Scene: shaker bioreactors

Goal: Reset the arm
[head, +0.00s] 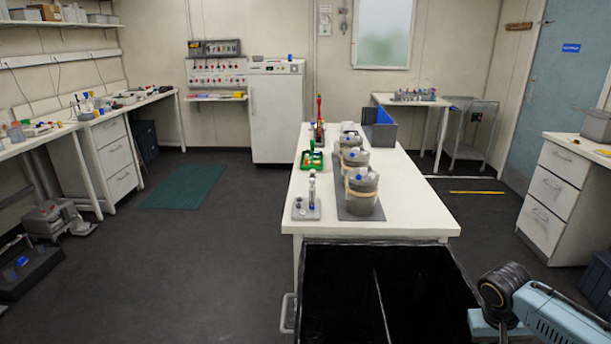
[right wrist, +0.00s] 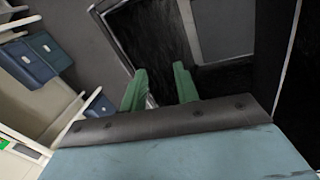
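My right arm (head: 560,312) comes in at the lower right of the head view, bent, with its gripper outside that view. In the right wrist view my right gripper (right wrist: 160,88) shows two green fingers standing apart, with nothing between them. It points toward dark surfaces and touches nothing that I can see. My left arm and left gripper are not in view.
A white bench (head: 405,217) stands ahead with several grey vessels (head: 361,192) on a dark mat, a green rack (head: 312,158) and a pipette stand (head: 306,209). A black box-like surface (head: 340,290) lies before it. A drawer cabinet (head: 548,205) stands right.

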